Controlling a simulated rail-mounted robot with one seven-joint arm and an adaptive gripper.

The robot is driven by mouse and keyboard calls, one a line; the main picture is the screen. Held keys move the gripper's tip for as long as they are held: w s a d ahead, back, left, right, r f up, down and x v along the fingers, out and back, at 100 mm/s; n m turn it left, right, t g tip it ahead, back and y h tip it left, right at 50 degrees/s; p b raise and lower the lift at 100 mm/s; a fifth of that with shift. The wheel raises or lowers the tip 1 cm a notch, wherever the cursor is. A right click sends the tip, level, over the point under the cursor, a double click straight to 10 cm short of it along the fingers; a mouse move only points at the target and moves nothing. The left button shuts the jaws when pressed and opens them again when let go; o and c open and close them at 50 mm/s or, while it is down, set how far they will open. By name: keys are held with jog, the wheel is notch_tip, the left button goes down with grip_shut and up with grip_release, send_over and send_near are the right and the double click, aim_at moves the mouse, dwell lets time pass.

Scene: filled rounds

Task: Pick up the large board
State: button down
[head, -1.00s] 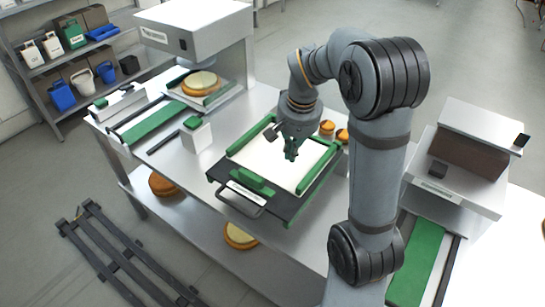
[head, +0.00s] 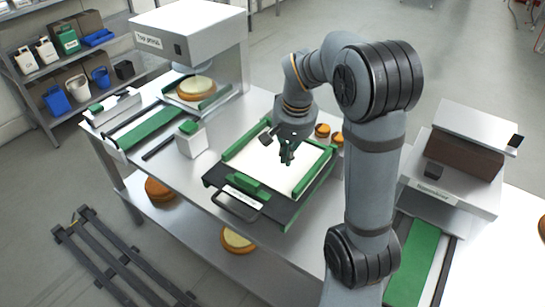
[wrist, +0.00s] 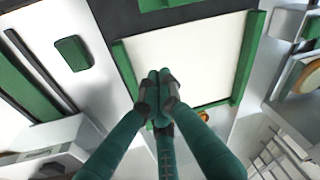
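The large board seems to be the pale, flat square (head: 254,160) lying between green side rails in a dark frame on the steel table. It also shows in the wrist view (wrist: 205,62), with the rails on both sides. My gripper (head: 287,158) is over the board, pointing down. In the wrist view the fingertips (wrist: 158,88) are together, with nothing visible between them. The fingers hide part of the board, and I cannot tell whether they touch it.
A press (head: 190,38) with a round item under it stands at the back left. A grey machine (head: 455,170) stands at the right. Small orange rounds (head: 322,130) lie behind the board. A dark handle (head: 236,205) juts from the frame's front. A white block (head: 192,141) stands left.

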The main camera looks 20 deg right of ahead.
jog(key=c, duration=2.5)
grip_release()
jog(key=o, duration=1.1)
